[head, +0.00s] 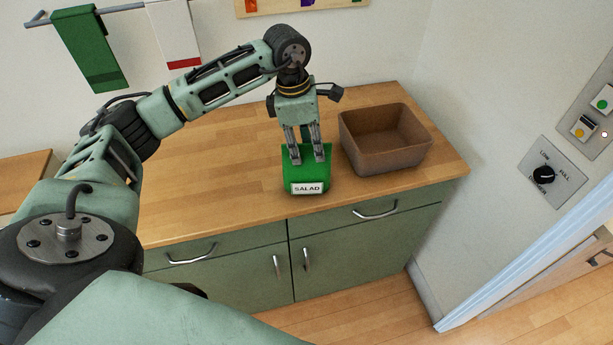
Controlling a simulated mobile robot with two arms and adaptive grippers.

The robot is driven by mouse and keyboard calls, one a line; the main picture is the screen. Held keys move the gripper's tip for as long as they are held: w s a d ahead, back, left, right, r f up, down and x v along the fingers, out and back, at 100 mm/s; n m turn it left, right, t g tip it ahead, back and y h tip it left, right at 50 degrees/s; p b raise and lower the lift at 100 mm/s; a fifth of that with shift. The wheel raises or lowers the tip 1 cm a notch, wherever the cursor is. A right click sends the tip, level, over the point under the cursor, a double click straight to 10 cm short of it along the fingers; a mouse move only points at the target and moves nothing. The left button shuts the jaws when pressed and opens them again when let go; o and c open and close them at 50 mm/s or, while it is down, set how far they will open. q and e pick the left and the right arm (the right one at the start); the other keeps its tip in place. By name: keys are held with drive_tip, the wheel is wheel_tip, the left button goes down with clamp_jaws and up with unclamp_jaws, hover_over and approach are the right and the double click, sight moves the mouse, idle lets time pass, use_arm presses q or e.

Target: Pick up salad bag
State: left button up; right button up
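The green salad bag (307,177) stands on the wooden counter near its front edge, with a white "SALAD" label facing me. My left gripper (308,160) points down from above at the bag. Its two fingers are apart, and green shows between them. The fingertips overlap the upper part of the bag, and the bag looks wider than the gap between them. I cannot tell whether the fingertips touch it. My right gripper is not in view.
A brown open bin (385,150) stands just right of the bag. The wooden counter (215,180) is clear to the left. Green cabinets (345,245) with metal handles are below. Towels (88,50) hang on a wall rail. A wall with a dial panel (552,172) rises at the right.

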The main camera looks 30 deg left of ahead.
use_arm(q)
drive_tip(key=shift+f, duration=0.1)
drive_tip(key=shift+f, duration=0.1)
idle(0.3)
clamp_jaws()
idle(0.5)
